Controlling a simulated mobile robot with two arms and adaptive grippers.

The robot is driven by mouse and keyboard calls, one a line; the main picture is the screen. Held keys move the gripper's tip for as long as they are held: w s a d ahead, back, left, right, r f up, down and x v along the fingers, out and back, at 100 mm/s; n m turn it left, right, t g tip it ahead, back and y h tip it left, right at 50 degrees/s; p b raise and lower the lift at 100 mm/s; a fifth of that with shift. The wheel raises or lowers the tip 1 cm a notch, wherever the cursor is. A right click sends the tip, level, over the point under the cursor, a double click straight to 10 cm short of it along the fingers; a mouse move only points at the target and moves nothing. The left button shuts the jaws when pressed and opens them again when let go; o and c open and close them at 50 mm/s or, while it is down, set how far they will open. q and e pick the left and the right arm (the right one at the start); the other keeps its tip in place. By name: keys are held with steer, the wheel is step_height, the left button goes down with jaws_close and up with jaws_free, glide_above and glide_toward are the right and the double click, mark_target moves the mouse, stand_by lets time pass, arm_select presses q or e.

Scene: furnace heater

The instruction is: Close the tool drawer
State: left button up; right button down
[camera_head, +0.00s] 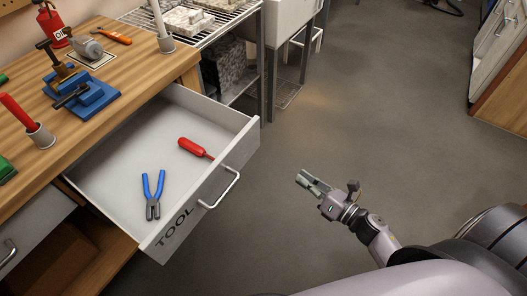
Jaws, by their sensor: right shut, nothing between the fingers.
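The tool drawer (112,176) stands open, pulled out from under the wooden workbench on the left. Its light front panel carries the letters "TOOL" and a bar handle (221,189). Inside lie pliers with blue handles (153,193) and a red-handled tool (194,148). My right gripper (303,180) is shut and empty. It is to the right of the drawer front, apart from the handle, above the floor. My left gripper is not in view.
The workbench top (150,75) holds a blue vise (88,98), an orange-handled tool (114,37) and a red extinguisher-like item (52,25). A wire rack (228,22) stands behind the drawer. Grey floor (385,110) is clear in the middle. Cabinets (500,60) stand far right.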

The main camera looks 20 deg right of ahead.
step_height(320, 180, up, 7)
steer(key=s+a+n+g+y, duration=0.15)
steer(key=n+y, duration=0.25)
steer(key=n, duration=0.5)
steer(key=p, duration=0.3)
glide_toward(249, 146)
steer(key=shift+n, duration=0.3)
steer(key=x, duration=0.7)
steer(key=shift+a, duration=0.1)
steer(key=shift+a, duration=0.1)
